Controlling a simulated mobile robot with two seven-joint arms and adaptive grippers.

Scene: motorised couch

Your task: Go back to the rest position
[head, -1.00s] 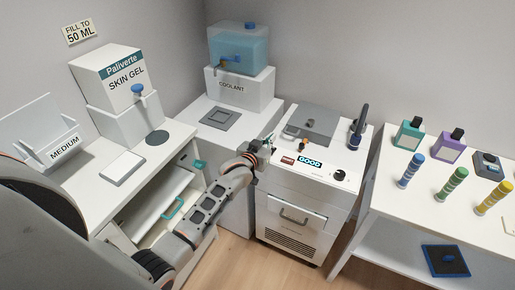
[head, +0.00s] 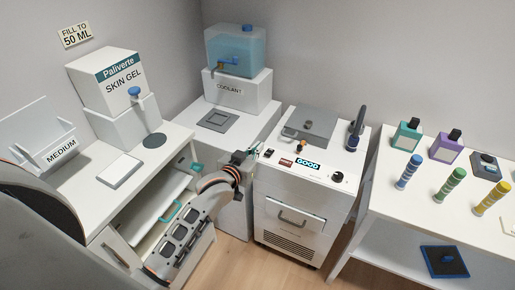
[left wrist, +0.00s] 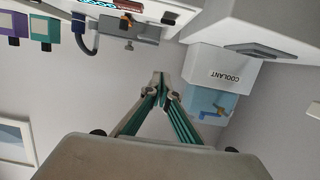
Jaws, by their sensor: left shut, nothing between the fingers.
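My left gripper (head: 251,152) is shut and empty. In the head view its arm rises from the lower left past the open drawer, and the gripper is at the left edge of the white machine with the GOOD label (head: 307,164). In the left wrist view the gripper's fingertips (left wrist: 160,76) meet in front of the grey wall, with the coolant tank (left wrist: 211,103) to their right. My right gripper is not in view.
The coolant tank (head: 235,50) stands on a white block behind. A shelf table (head: 415,187) on the right holds bottles and several striped cylinders. Floor shows in front of the machine.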

